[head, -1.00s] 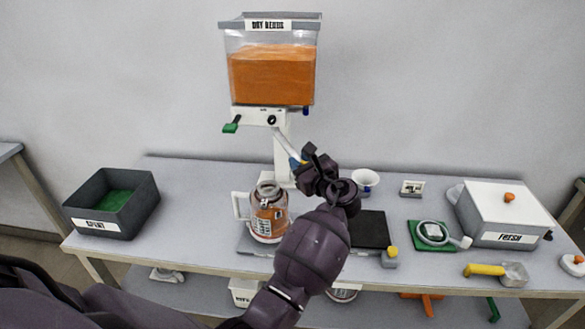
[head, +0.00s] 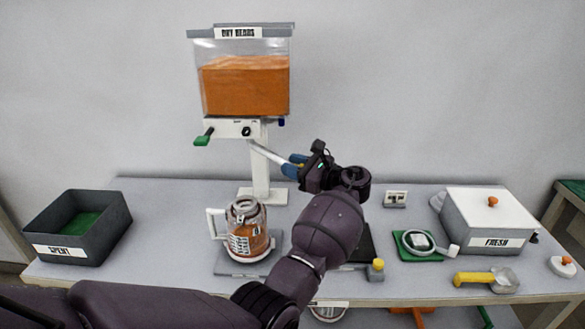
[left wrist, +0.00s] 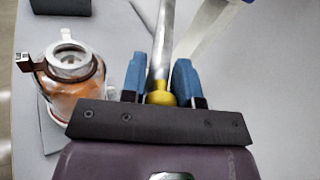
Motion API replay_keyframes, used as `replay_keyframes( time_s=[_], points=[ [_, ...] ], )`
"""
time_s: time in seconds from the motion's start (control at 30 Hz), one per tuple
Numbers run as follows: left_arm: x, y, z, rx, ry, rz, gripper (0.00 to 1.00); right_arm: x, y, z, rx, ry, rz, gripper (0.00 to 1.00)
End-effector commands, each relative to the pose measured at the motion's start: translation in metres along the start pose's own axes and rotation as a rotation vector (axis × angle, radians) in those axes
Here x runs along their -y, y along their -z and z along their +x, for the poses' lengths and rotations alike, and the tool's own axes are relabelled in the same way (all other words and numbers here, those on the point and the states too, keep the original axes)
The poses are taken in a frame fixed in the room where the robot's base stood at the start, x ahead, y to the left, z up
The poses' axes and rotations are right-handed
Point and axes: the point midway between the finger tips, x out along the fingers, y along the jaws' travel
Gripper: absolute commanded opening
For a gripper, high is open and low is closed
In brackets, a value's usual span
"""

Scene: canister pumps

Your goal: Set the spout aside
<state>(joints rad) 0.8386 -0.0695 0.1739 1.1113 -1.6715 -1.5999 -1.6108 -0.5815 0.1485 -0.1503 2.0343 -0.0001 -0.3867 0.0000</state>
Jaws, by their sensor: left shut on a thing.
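The spout (head: 268,154) is a pale grey tube, slanting from just below the hopper down to my left gripper (head: 297,164). In the left wrist view the spout (left wrist: 164,45) runs between the two blue fingers, with a yellow end near the palm. My left gripper (left wrist: 158,85) is shut on it. The hopper (head: 243,85), labelled "DRY BEADS", stands on a white post. The spout's upper end is close under the hopper's outlet; I cannot tell whether they touch. My right gripper is not in view.
A jar of orange beads (head: 247,235) stands on a grey plate below the hopper. The dark "SPENT" bin (head: 62,251) is at the left. The "FRESH" box (head: 489,220), a green pad (head: 424,253) and a yellow-handled scoop (head: 484,279) are at the right. Bare table lies left of the jar.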

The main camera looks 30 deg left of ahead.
Motion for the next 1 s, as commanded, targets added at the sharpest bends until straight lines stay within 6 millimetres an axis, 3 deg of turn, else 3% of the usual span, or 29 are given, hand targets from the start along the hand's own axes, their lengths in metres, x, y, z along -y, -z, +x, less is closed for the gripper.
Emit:
replay_keyframes(
  time_s=[0.3,0.33,0.5,0.8,1.0],
  points=[
    [0.002,-0.002,0.0,0.002,0.007,-0.006,0.0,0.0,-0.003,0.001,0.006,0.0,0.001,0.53],
    [0.002,-0.002,0.0,0.002,0.007,-0.006,0.3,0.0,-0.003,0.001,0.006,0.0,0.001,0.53],
    [0.002,-0.002,0.0,0.002,0.005,-0.005,0.53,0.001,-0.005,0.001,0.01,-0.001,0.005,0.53],
    [0.001,-0.001,-0.002,0.001,0.003,-0.002,0.53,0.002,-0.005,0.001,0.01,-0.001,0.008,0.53],
    [0.001,-0.001,-0.025,0.0,0.004,-0.003,0.53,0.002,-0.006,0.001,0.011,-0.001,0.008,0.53]
  ],
)
